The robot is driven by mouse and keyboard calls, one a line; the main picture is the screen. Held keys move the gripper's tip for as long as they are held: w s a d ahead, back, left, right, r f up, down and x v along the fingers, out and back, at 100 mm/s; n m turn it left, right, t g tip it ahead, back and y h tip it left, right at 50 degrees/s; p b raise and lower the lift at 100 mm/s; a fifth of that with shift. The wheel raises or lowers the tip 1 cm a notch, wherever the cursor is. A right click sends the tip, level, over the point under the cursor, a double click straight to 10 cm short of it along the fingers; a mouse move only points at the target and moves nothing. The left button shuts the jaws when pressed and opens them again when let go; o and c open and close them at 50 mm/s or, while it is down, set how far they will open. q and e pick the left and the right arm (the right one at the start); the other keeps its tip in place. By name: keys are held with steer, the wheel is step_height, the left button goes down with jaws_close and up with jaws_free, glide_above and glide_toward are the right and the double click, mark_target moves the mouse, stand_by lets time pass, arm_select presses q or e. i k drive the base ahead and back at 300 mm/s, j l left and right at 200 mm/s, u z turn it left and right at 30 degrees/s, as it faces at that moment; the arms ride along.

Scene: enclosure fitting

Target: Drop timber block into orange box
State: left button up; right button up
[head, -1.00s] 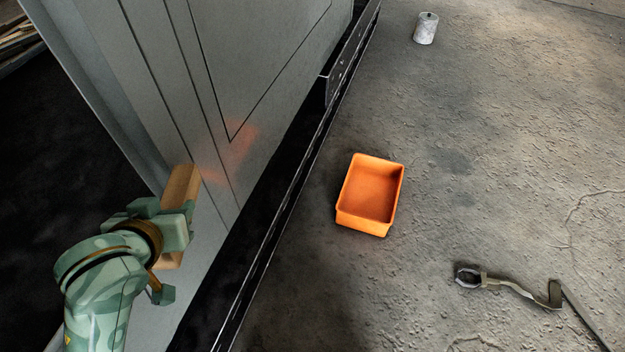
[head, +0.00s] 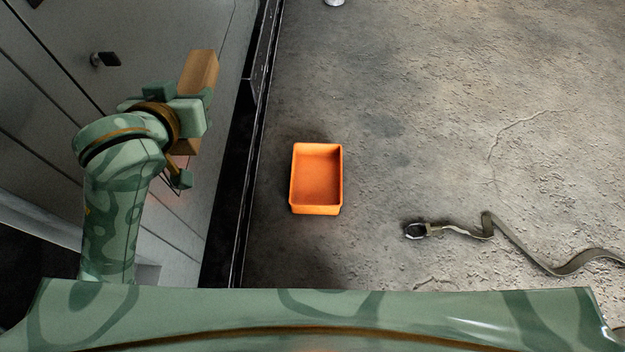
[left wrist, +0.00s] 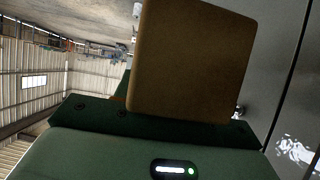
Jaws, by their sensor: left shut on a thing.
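The timber block (head: 199,72) is a light brown wooden piece at the upper left of the head view. My left gripper (head: 190,118) is shut on it, and the block sticks out above and below the fingers. The block (left wrist: 190,62) also fills the upper middle of the left wrist view. The orange box (head: 317,178) is an open, empty rectangular tray on the concrete floor, to the right of and apart from my left gripper. My right gripper is not in view.
A grey panelled enclosure (head: 60,85) with a dark handle stands at left, behind my left arm. A dark rail (head: 250,130) runs between it and the box. A strap with a metal buckle (head: 490,228) lies on the floor at right. The floor around the box is otherwise clear.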

mark_target(312, 181)
steer(key=i+l+z, duration=0.25)
steer(key=i, duration=0.25)
steer(key=i+l+z, duration=0.25)
steer(key=i, duration=0.3)
